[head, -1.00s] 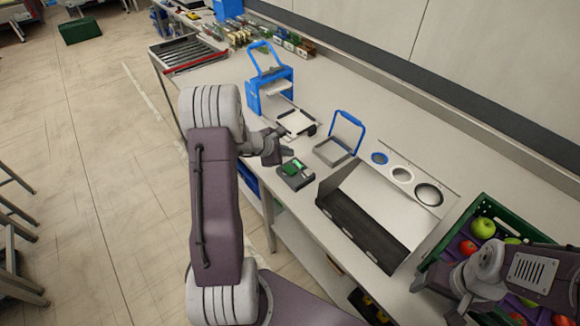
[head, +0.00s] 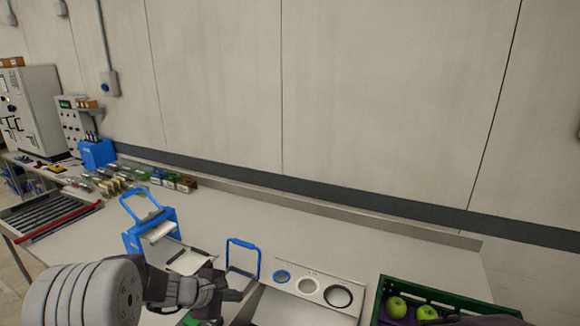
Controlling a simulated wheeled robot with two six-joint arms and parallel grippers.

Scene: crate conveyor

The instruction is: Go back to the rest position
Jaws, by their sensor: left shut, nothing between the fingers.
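My left gripper (head: 236,295) reaches in from the lower left in the head view. It is shut and empty, above the front part of the bench, near the device with the blue handle. My left arm's large white joint fills the lower left corner. My right gripper does not show; only a sliver of my right arm is at the lower right edge, in front of the crate.
The bench (head: 330,235) has clear room along the back. A blue-framed device (head: 150,235), a blue-handled device (head: 243,258) and a sizing plate (head: 312,288) with three holes stand on it. A green crate (head: 445,300) with apples is at right. A roller conveyor (head: 45,215) is at left.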

